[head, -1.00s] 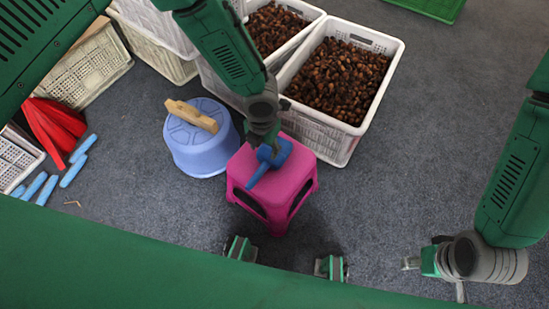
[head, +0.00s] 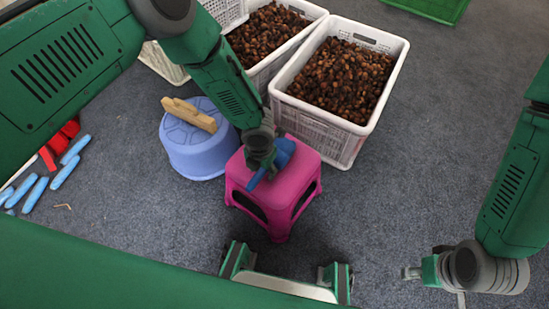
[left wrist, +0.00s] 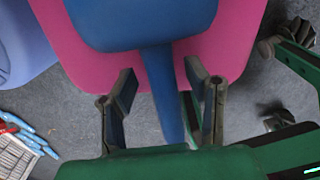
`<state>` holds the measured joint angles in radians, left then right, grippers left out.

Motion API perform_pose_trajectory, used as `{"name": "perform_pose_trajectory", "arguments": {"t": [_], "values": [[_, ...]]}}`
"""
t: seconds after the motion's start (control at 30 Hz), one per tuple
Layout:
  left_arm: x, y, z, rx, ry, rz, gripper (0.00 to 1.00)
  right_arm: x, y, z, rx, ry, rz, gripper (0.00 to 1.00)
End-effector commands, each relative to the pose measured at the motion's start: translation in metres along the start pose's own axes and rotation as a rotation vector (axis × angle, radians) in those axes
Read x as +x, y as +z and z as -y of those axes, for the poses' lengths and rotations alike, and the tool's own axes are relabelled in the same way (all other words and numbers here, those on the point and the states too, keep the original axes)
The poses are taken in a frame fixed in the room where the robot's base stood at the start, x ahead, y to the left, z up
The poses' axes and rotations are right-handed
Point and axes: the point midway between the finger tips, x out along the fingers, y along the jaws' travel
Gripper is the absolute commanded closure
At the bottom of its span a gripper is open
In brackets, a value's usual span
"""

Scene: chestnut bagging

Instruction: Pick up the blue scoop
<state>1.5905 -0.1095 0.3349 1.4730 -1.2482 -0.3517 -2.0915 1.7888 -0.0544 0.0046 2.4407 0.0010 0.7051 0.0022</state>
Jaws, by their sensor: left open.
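The blue scoop (head: 286,150) lies on top of the pink stool (head: 300,172). In the head view my left gripper (head: 262,168) is over the stool and hides part of the scoop. In the left wrist view the scoop's wide part (left wrist: 140,22) is at the top. Its handle (left wrist: 160,85) runs down between the two fingers of my left gripper (left wrist: 160,80), which is open with gaps at both sides of the handle. My right gripper (head: 412,272) is low at the right, away from the stool; its finger opening is unclear.
A blue tub (head: 195,152) with a wooden-handled thing (head: 190,113) on it stands left of the stool. White crates of chestnuts (head: 345,133) stand behind. Blue-handled items (head: 35,190) and red items (head: 58,143) lie at left. The floor between stool and right arm is clear.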

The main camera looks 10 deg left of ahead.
Motion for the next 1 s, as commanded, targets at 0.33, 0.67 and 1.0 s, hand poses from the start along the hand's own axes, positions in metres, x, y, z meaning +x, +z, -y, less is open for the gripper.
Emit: {"name": "perform_pose_trajectory", "arguments": {"t": [0.33, 0.67, 1.0], "values": [[-0.001, 0.001, 0.001, 0.0, 0.001, 0.001, 1.0, -0.001, 0.0, 0.0, 0.0, 0.0, -0.001, 0.6], [-0.003, 0.001, 0.0, 0.0, 0.001, 0.002, 1.0, -0.002, 0.0, 0.0, 0.0, 0.0, 0.0, 0.6], [-0.065, 0.002, 0.0, 0.0, 0.002, 0.004, 1.0, -0.031, -0.002, 0.0, 0.0, 0.0, 0.0, 0.6]]}}
